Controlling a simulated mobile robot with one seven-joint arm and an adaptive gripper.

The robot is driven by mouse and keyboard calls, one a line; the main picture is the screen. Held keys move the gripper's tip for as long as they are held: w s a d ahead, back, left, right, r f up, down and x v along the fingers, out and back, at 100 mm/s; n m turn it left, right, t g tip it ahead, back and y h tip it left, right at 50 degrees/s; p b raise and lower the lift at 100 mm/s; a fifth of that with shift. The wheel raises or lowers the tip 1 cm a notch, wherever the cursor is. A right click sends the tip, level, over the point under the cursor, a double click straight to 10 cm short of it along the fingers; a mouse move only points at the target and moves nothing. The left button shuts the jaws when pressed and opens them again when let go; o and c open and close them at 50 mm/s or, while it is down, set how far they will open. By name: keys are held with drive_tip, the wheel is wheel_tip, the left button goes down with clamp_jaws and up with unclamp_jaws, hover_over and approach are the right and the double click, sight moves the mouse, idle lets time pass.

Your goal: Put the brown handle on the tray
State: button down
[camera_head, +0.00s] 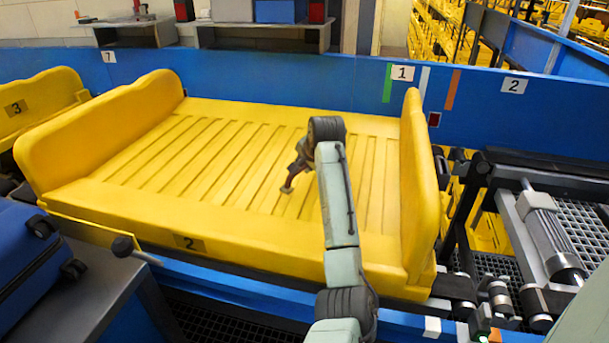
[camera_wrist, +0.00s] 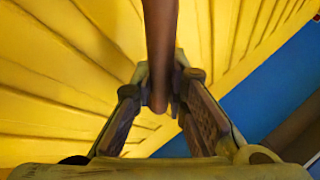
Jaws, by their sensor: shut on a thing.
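The brown handle (camera_wrist: 161,45) is a long, thin, dark brown piece between my fingers in the wrist view, running up out of the top of the frame. My gripper (camera_wrist: 160,88) is shut on it near its rounded lower end. In the head view my gripper (camera_head: 294,170) hangs over the right half of the yellow tray (camera_head: 130,222), partly behind my arm. There I cannot clearly tell the handle from the fingers. The tray has a ribbed floor and raised ends, and its slats (camera_wrist: 60,75) fill most of the wrist view. Whether the handle touches the tray is unclear.
A blue wall (camera_head: 250,80) runs behind the tray. A second yellow tray (camera_head: 50,95) stands at the left. A blue suitcase (camera_head: 25,255) lies at the lower left. Rollers and dark machinery (camera_head: 545,235) are at the right. The ribbed tray floor is bare around my gripper.

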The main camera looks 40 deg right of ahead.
drive_tip(key=shift+w+d, duration=0.1)
drive_tip(key=shift+w, duration=0.1)
wheel_tip(320, 180, down, 4)
drive_tip(key=b, duration=0.4)
drive_tip(key=shift+w+r, duration=0.1)
drive_tip(key=shift+w, duration=0.05)
drive_tip(key=shift+r, duration=0.15)
drive_tip(key=c, duration=1.9)
unclamp_jaws()
drive_tip(key=b+v, duration=0.2)
drive_tip(key=v, duration=1)
